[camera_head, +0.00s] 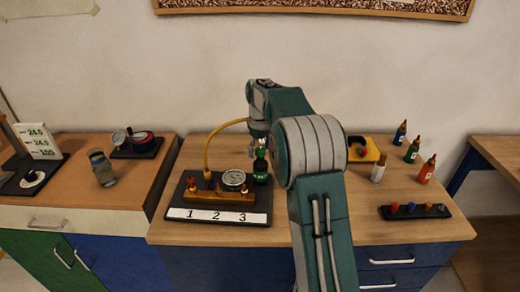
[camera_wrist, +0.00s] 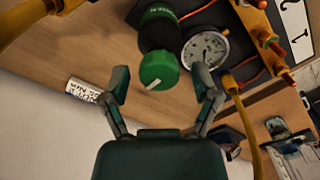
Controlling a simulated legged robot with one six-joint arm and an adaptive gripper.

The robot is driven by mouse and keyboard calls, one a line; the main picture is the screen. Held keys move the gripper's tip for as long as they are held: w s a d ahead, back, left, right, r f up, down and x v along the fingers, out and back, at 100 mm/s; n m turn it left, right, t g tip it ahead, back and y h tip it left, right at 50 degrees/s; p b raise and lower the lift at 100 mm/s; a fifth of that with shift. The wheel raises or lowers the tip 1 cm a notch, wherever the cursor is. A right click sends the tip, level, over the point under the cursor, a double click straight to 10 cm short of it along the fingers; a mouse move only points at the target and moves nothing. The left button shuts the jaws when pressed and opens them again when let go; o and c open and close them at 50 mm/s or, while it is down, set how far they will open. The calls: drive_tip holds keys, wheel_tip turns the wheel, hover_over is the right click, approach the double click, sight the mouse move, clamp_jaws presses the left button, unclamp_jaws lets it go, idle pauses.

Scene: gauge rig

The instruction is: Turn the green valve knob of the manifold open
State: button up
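The green knob (camera_wrist: 158,70), with a white pointer mark, tops a dark and green cylinder (camera_wrist: 160,30) in the wrist view. In the head view the cylinder (camera_head: 261,178) stands at the right of the manifold bar (camera_head: 215,197), beside the round gauge (camera_head: 234,180). The gauge also shows in the wrist view (camera_wrist: 205,48). My gripper (camera_wrist: 161,76) is open, with one finger on each side of the knob in the picture; contact cannot be told. In the head view my gripper (camera_head: 259,148) is just above the cylinder, partly hidden by my arm.
A yellow hose (camera_head: 209,150) arches left of my gripper. The black base board (camera_head: 180,200) carries a white strip (camera_head: 217,216) numbered 1 to 3. Small bottles (camera_head: 412,151) and a black rack (camera_head: 415,211) stand right of my arm. A jar (camera_head: 102,168) stands on the left bench.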

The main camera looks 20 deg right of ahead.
sight(260, 150)
drive_tip(key=shift+r, duration=0.1)
wheel_tip(260, 150, up, 12)
idle(0.6)
idle(0.4)
drive_tip(key=s+a+r+m+t, duration=0.1)
drive_tip(key=s+a+r, duration=0.25)
drive_tip(key=s, duration=0.45)
drive_tip(key=s+a+r+m+t, duration=0.1)
drive_tip(key=s+a+r+t, duration=0.15)
drive_tip(key=s+a, duration=0.45)
drive_tip(key=s+a+f+m+t, duration=0.1)
drive_tip(key=s+f, duration=0.3)
drive_tip(key=s, duration=0.6)
drive_tip(key=s+f+m+t, duration=0.1)
drive_tip(key=s+f, duration=0.4)
drive_tip(key=s, duration=0.6)
drive_tip(key=shift+a+f, duration=0.2)
drive_tip(key=shift+a, duration=0.2)
